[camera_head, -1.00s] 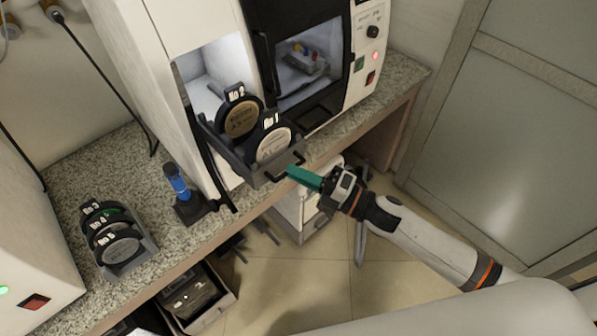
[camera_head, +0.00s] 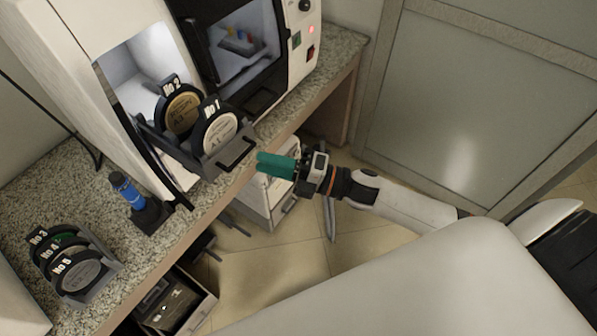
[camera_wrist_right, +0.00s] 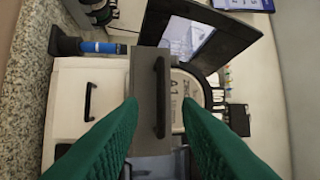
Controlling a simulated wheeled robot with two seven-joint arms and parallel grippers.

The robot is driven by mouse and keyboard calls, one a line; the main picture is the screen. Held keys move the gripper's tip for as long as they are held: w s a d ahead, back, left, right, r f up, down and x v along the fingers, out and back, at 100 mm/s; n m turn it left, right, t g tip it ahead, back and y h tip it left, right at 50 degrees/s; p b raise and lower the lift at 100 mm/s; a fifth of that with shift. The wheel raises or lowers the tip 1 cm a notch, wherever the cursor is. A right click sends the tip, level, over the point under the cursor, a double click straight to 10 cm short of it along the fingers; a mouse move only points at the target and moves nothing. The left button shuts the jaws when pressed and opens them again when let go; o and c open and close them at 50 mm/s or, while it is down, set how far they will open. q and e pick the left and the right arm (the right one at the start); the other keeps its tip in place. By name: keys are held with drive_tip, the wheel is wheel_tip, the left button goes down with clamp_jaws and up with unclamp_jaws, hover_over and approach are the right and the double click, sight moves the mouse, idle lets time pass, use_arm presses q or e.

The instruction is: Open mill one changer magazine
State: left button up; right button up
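The changer magazine (camera_head: 215,165) is a grey drawer pulled out of the white mill (camera_head: 85,40). It carries the upright round discs No 2 (camera_head: 181,110) and No 1 (camera_head: 217,132). Its dark bar handle (camera_head: 238,156) is on the front face and also shows in the right wrist view (camera_wrist_right: 160,97). My right gripper (camera_head: 260,163), with green fingers, is just in front of and right of the handle. In the wrist view its fingers are apart (camera_wrist_right: 160,110), one on each side of the handle in the picture, and hold nothing. My left gripper is not in view.
A holder (camera_head: 98,284) with discs No 3, No 4 and No 5 stands on the speckled counter (camera_head: 130,240). A blue-topped tool (camera_head: 128,190) stands beside the mill. White drawers (camera_head: 270,200) and an open box (camera_head: 180,310) are below. The floor at right is clear.

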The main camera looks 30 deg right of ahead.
drive_tip(key=b+v, duration=0.2)
drive_tip(key=v, duration=0.6)
drive_tip(key=shift+s+d, duration=0.1)
drive_tip(key=shift+s, duration=0.05)
drive_tip(key=w+d+f+m+t+h, duration=0.1)
drive_tip(key=w+d+f+m+h, duration=0.1)
drive_tip(key=d+f+m+h, duration=0.45)
drive_tip(key=w+d+f+m+t+h, duration=0.2)
drive_tip(key=f+m, duration=0.2)
drive_tip(key=f, duration=0.6)
drive_tip(key=s+d+f+m+g+h, duration=0.2)
drive_tip(key=s+f+m+h, duration=0.15)
drive_tip(key=f, duration=0.55)
drive_tip(key=s+d+f+m+g+h, duration=0.1)
drive_tip(key=s+d+f+m+h, duration=0.2)
drive_tip(key=f, duration=0.6)
drive_tip(key=s+a+f+m+g+h, duration=0.15)
drive_tip(key=s+f+m+g, duration=0.45)
drive_tip(key=s+f, duration=0.7)
drive_tip(key=s+a+f+m+g, duration=0.2)
drive_tip(key=s+a+f, duration=0.2)
drive_tip(key=s, duration=0.3)
drive_tip(key=s+a+f+m+g, duration=0.2)
drive_tip(key=s+a+f+g, duration=0.1)
drive_tip(key=s, duration=0.5)
drive_tip(key=shift+s+a+f, duration=0.35)
drive_tip(key=shift+a+f, duration=0.05)
drive_tip(key=shift+f, duration=0.05)
